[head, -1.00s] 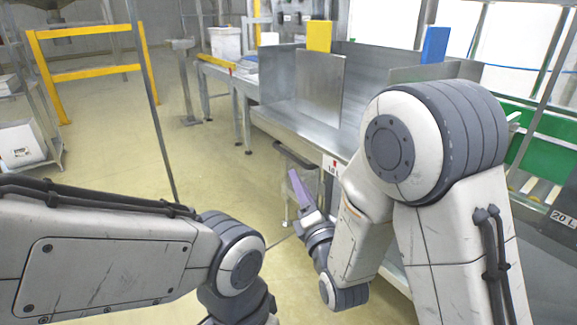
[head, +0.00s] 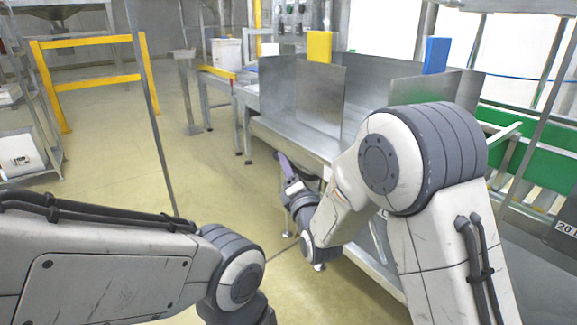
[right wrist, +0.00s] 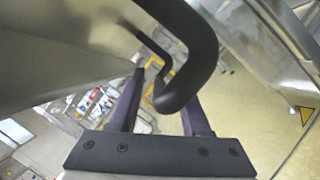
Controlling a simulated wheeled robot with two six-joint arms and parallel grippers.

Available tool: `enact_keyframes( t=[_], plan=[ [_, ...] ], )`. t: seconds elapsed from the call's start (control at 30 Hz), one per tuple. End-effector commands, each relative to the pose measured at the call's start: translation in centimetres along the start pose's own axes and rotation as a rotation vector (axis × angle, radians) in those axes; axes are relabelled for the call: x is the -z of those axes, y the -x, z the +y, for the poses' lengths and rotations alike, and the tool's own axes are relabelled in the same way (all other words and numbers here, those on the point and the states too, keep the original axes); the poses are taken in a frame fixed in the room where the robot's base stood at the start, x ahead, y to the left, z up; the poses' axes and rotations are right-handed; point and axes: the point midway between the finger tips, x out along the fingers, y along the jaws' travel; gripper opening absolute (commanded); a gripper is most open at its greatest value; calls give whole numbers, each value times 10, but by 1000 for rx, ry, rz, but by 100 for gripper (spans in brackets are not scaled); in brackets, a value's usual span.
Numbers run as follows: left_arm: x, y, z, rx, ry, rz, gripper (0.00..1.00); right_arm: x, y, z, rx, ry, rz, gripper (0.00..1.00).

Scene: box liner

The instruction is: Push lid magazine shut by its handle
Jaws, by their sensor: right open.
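The lid magazine appears to be the grey steel unit with upright plates (head: 320,95) on the right in the head view; I cannot tell how far open it is. A dark curved handle (right wrist: 190,50) crosses the right wrist view close to the camera, beside a steel surface (right wrist: 60,50). My right gripper (head: 283,162) is at the unit's near left edge, and its purple fingers also show in the right wrist view (right wrist: 160,110). They are apart, with the handle's bend showing across the gap. I cannot tell whether they touch it. My left gripper is out of view.
A yellow block (head: 319,46) and a blue block (head: 436,55) stand at the plates. A thin grey post (head: 152,110) and a yellow rail (head: 90,78) are on the left. A green conveyor side (head: 530,150) is at right. The floor left of the unit is clear.

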Motion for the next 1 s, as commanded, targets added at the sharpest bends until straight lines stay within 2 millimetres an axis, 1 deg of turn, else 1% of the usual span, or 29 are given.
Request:
enact_keyframes(
  t=[0.1,0.13,0.17,0.2,0.23,0.27,1.0],
  plan=[
    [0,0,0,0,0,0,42,0,0,0,0,0,0,47],
    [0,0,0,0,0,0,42,0,0,0,0,0,0,40],
    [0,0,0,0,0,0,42,0,0,0,0,0,0,28],
    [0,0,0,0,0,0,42,0,0,0,0,0,0,13],
    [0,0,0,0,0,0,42,0,0,0,0,0,0,1],
    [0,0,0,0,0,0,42,0,0,0,0,0,0,0],
    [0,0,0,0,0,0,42,0,1,0,1,0,0,0]
  ],
)
